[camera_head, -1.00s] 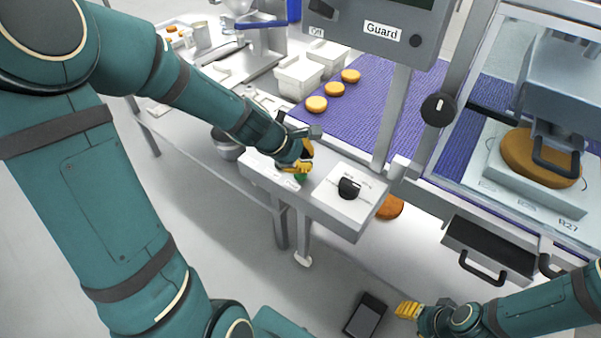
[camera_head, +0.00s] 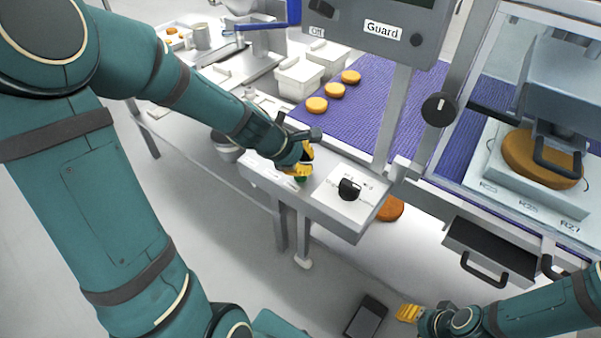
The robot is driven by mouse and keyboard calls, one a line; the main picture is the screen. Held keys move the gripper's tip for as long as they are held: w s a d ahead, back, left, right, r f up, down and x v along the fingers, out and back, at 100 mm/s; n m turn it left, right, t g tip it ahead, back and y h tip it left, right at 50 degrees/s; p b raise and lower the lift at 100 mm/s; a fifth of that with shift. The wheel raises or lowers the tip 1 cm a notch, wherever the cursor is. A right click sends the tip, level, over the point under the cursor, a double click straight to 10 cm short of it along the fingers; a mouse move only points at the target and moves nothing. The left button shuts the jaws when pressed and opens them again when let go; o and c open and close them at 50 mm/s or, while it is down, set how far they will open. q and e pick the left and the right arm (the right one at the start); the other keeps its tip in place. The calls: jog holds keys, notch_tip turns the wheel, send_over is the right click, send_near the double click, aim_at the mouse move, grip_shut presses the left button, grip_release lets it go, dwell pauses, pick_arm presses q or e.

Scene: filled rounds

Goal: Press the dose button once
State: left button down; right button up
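A green button (camera_head: 300,179), which looks like the dose button, sits on the sloped white control panel (camera_head: 326,205). It is partly hidden under my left gripper (camera_head: 303,167). The yellow fingertips of that gripper are right over the button, and I cannot tell if they touch it. Its finger gap is not clear from here. My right gripper (camera_head: 408,312) is low at the right, away from the panel, with its yellow fingertips pointing left and no object visible in them.
A black knob (camera_head: 349,189) is on the panel, right of the button. A purple belt (camera_head: 375,98) carries several orange-brown rounds (camera_head: 335,90) behind it. White tubs (camera_head: 300,77) stand at the back. A post and "Guard" box (camera_head: 385,32) rise behind the panel.

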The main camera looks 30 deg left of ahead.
pick_arm(q)
jog(key=shift+f, duration=0.2)
jog(key=shift+r, duration=0.1)
dwell(0.4)
jog(key=shift+r+p, duration=0.8)
jog(key=shift+r, duration=0.1)
notch_tip(320, 180, up, 5)
jog(key=p, duration=0.4)
jog(key=shift+p, duration=0.4)
